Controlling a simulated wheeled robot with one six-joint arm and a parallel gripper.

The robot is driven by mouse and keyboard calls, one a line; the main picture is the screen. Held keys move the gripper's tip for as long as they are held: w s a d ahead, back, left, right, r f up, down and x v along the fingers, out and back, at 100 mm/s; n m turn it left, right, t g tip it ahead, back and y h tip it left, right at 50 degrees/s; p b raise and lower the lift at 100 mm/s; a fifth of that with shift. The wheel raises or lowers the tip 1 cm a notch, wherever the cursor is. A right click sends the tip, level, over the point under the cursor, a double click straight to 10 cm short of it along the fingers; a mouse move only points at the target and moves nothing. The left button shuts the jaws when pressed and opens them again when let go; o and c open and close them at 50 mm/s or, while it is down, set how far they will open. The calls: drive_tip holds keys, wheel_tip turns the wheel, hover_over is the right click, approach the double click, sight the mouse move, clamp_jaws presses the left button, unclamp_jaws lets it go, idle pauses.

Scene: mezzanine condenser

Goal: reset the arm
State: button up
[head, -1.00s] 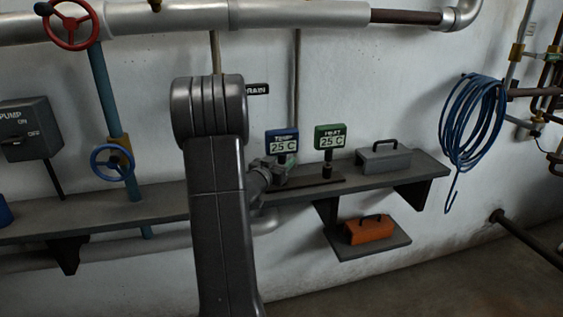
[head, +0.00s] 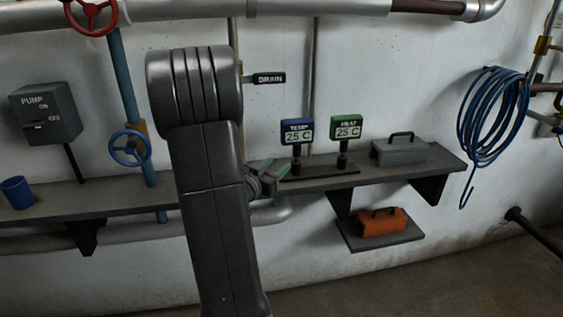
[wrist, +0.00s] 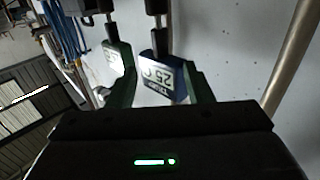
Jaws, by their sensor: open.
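My gripper (head: 268,170) shows beyond my upright arm in the head view, just above the shelf and left of the TEMP meter. In the wrist view my gripper (wrist: 152,68) has its two greenish fingers apart, with nothing seen held between them. The blue TEMP meter (head: 297,131) stands on the shelf and reads 25 C. It shows upside down beyond the fingers in the wrist view (wrist: 160,74). My arm hides part of the wall and shelf.
A green HEAT meter (head: 346,128) and a grey toolbox (head: 398,153) stand on the shelf (head: 110,200). An orange toolbox (head: 381,225) sits on a lower ledge. A blue cup (head: 18,192), a PUMP switch box (head: 45,114), a blue valve wheel (head: 130,148) and a hose (head: 492,120) are nearby.

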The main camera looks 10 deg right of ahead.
sight(295, 151)
idle(0.3)
drive_tip(key=x, duration=1.1)
drive_tip(key=shift+w+d, duration=0.2)
drive_tip(key=shift+w+d+f, duration=0.1)
drive_tip(key=shift+d+f, duration=0.1)
drive_tip(key=shift+a+r, duration=0.1)
drive_tip(key=shift+r, duration=0.05)
